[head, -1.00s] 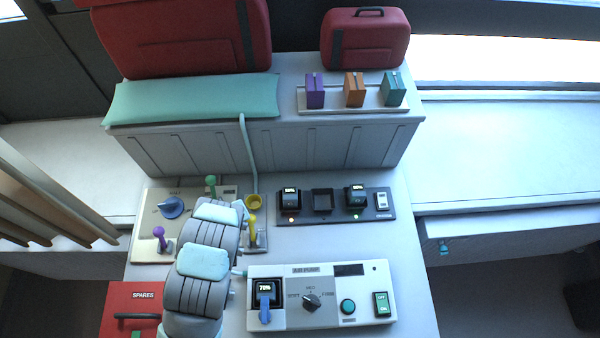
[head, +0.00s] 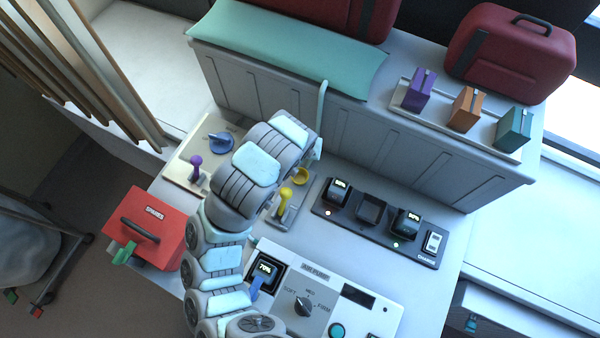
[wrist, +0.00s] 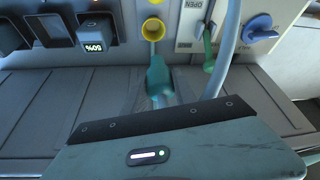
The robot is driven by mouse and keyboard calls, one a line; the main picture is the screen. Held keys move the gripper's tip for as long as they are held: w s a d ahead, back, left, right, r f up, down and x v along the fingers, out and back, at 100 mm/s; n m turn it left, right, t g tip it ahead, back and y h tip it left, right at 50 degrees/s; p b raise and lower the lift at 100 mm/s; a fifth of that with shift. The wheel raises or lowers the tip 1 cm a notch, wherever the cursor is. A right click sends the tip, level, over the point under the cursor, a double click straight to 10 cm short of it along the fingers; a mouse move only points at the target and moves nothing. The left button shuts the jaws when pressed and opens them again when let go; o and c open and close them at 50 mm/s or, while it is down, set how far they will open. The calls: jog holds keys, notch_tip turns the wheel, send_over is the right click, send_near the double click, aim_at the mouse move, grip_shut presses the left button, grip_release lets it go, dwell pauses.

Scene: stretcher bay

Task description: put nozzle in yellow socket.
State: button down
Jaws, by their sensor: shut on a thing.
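The yellow socket (head: 302,177) shows as a yellow cup in the head view, just right of my arm. In the wrist view the yellow socket (wrist: 153,28) is a ring at the top centre. The teal nozzle (wrist: 157,72) points up the picture towards the ring, its tip close to the lower rim; I cannot tell whether they touch. My gripper (wrist: 160,92) is shut on the nozzle, its fingers mostly hidden behind its own housing. A pale hose (head: 322,100) comes down behind the arm.
A yellow lever (head: 285,202) stands close in front of the socket. A green lever (wrist: 208,52) and blue knob (wrist: 261,28) are right of it in the wrist view. A charger dock (head: 380,225), pump panel (head: 330,300) and red spares box (head: 145,225) surround my arm.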

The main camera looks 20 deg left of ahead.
notch_tip(320, 180, down, 14)
jog(key=shift+r+p, duration=0.25)
jog(key=shift+p, duration=0.25)
jog(key=shift+f, duration=0.25)
jog(key=c, duration=1)
grip_release()
jog(key=shift+r, duration=0.55)
jog(key=v, duration=1.1)
jog(key=shift+r, duration=0.15)
